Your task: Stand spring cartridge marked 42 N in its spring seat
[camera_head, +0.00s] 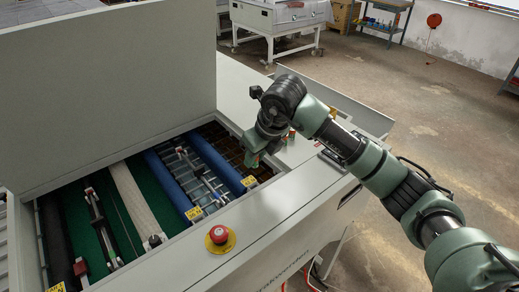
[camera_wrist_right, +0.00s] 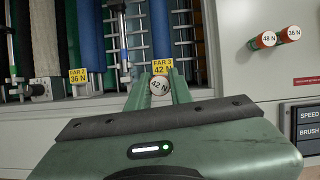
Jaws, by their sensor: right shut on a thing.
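The spring cartridge marked 42 N (camera_wrist_right: 160,86) shows its white end cap between the two green fingers of my right gripper (camera_wrist_right: 161,92), which is shut on it. In the right wrist view, a yellow tag reading FAR 3, 42 N (camera_wrist_right: 162,67) is just beyond the cap. The spring seat itself is hidden behind the fingers and cartridge, so I cannot tell whether they touch. In the head view my right gripper (camera_head: 252,158) is at the far right corner of the machine's opening, close to a yellow tag (camera_head: 249,181). My left gripper is not in view.
Cartridges marked 48 N (camera_wrist_right: 264,40) and 36 N (camera_wrist_right: 291,33) stand on the pale machine top. A FAR 2, 36 N tag (camera_wrist_right: 78,75) is to the left. Blue rollers (camera_head: 215,160) and a red emergency button (camera_head: 219,234) are nearby. The raised lid (camera_head: 110,90) walls the left.

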